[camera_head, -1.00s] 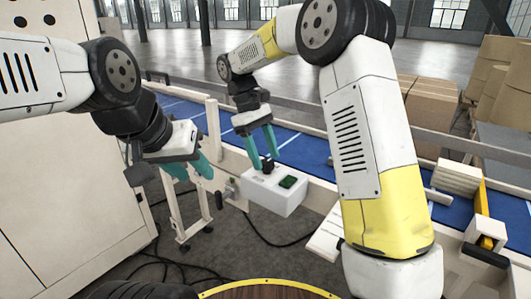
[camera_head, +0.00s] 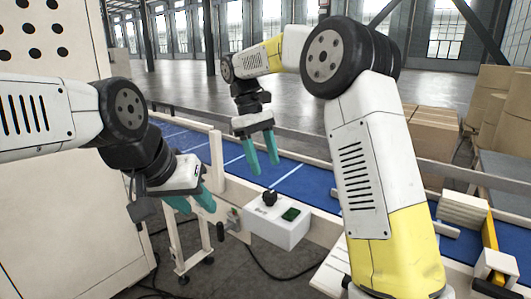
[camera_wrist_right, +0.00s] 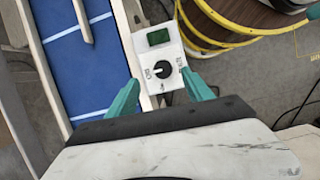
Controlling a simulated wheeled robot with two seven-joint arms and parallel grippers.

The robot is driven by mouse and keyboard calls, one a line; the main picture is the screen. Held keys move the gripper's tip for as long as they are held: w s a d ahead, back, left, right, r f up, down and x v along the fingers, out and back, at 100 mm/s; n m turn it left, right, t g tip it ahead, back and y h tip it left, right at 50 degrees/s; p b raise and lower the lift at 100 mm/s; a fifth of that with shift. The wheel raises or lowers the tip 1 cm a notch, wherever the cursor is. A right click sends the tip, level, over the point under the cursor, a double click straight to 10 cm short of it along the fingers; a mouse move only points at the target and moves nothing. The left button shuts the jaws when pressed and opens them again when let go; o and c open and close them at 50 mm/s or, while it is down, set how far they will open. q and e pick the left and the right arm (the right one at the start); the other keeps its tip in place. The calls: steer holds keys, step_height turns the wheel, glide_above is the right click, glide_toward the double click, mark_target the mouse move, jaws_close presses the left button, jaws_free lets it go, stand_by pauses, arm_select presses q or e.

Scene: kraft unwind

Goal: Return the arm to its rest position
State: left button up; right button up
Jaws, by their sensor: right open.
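My right gripper (camera_head: 262,152) is open and empty, raised above the white control box and the blue conveyor. In the right wrist view its teal fingers (camera_wrist_right: 165,98) are spread wide, with the box beyond them. The white control box (camera_head: 277,229) has a black knob (camera_head: 270,198) and a green panel (camera_head: 291,214) on top; the knob (camera_wrist_right: 161,70) also shows in the right wrist view. My left gripper (camera_head: 193,203) hangs at the left, pointing down; its two teal fingers appear apart with nothing between them.
The blue conveyor (camera_head: 315,183) with pale rails runs behind the box. A beige cabinet (camera_head: 60,200) stands at the left, close to my left arm. Cardboard boxes (camera_head: 432,133) are stacked at the right. Dark cables (camera_head: 262,265) lie on the floor.

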steer(key=s+d+r+m+t+y, duration=0.3)
steer(key=s+d+r+m, duration=0.15)
steer(key=s+d, duration=0.5)
steer(key=s+d+f+m+t+y, duration=0.1)
steer(key=s+d+f+m+t, duration=0.1)
steer(key=s, duration=0.4)
steer(key=s+d+f+m+t+y, duration=0.1)
steer(key=s+d+f+m+t, duration=0.1)
steer(key=s+d+m+t, duration=0.1)
steer(key=s+d, duration=0.1)
steer(key=s, duration=0.1)
steer(key=shift+s+d+t, duration=0.15)
steer(key=shift+s+t, duration=0.15)
steer(key=shift+s, duration=0.05)
